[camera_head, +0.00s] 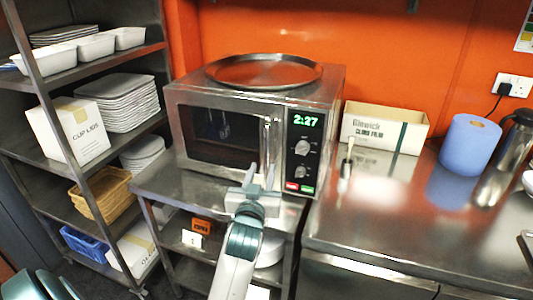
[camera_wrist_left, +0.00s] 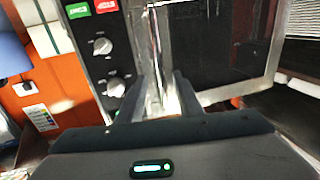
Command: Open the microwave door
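The microwave (camera_head: 240,130) stands on a steel bench with its door (camera_head: 212,135) shut. Its vertical metal handle (camera_head: 267,140) is at the door's right edge, beside the control panel (camera_head: 302,150). My left gripper (camera_head: 260,176) is in front of the handle's lower part. In the left wrist view, which is upside down, the left gripper (camera_wrist_left: 160,92) has its fingers apart. The handle (camera_wrist_left: 157,60) lines up with the gap between them. I cannot tell whether either finger touches it. My right gripper is not in view.
A round metal tray (camera_head: 263,72) lies on the microwave. A cling film box (camera_head: 385,127), a blue roll (camera_head: 468,145) and a steel flask (camera_head: 508,155) stand on the right counter (camera_head: 390,225). A shelf rack (camera_head: 110,70) with dishes is at left.

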